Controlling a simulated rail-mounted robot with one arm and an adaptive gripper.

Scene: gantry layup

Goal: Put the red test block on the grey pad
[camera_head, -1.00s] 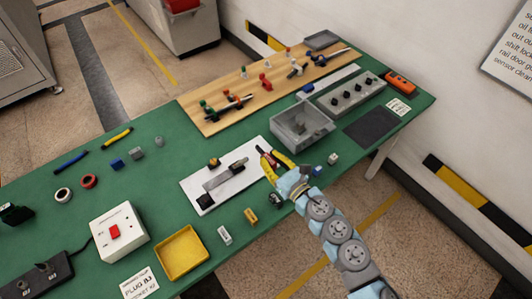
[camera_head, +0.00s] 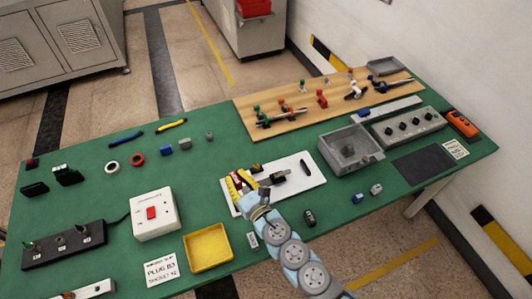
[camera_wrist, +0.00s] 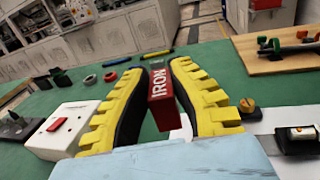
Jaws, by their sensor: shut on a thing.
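The red test block (camera_wrist: 162,98), with "IRON" in white on its face, is held between the ridged yellow fingers of my gripper (camera_wrist: 157,72) in the wrist view. In the head view my gripper (camera_head: 241,181) is over the left end of the white board, with the block barely visible between the fingers. The block appears raised above the table. A flat dark grey pad (camera_head: 423,165) lies on the green table at the right, bare and well away from my gripper. A grey tray-like plate (camera_head: 383,66) lies at the far right corner.
The white board (camera_head: 308,183) carries dark parts. An open grey metal box (camera_head: 349,147) and a grey knob panel (camera_head: 409,125) stand between it and the pad's far side. Small blue (camera_head: 357,198) and grey (camera_head: 376,189) blocks lie near the front edge. A yellow tray (camera_head: 207,248) is at the left.

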